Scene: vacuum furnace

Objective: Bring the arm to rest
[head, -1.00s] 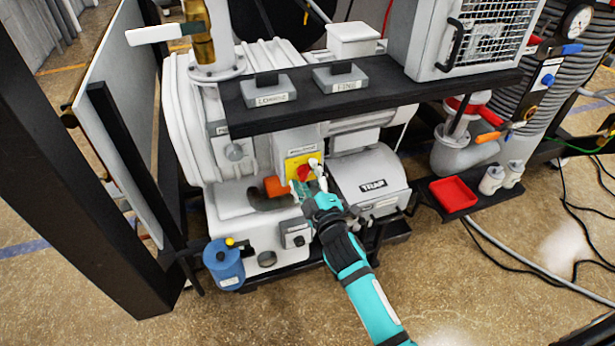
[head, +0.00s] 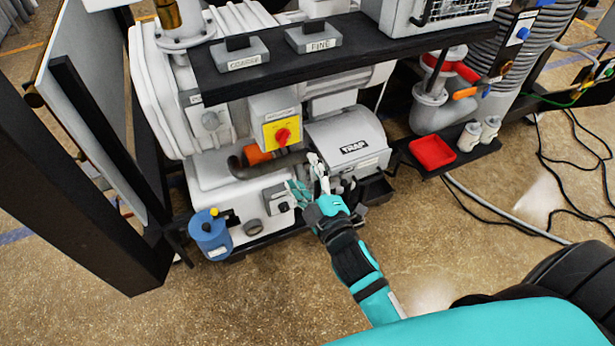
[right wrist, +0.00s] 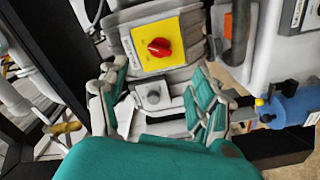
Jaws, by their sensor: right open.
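My right gripper (head: 310,182) is in front of the pump, below the yellow switch box and left of the trap's underside. It is open and empty, its two fingers apart. In the right wrist view my right gripper (right wrist: 160,100) is spread, with the grey box with a dark round button (right wrist: 152,94) showing between its fingers. The red rotary knob (head: 283,137) on its yellow plate stands clear of the fingers. It also shows in the right wrist view (right wrist: 159,47). My left gripper is not in view.
The white trap drum (head: 350,145) is close to my right gripper. A black shelf (head: 300,58) overhangs the pump. A blue canister (head: 211,236) stands lower left. A red tray (head: 432,152) lies at right. The floor (head: 270,300) in front is open.

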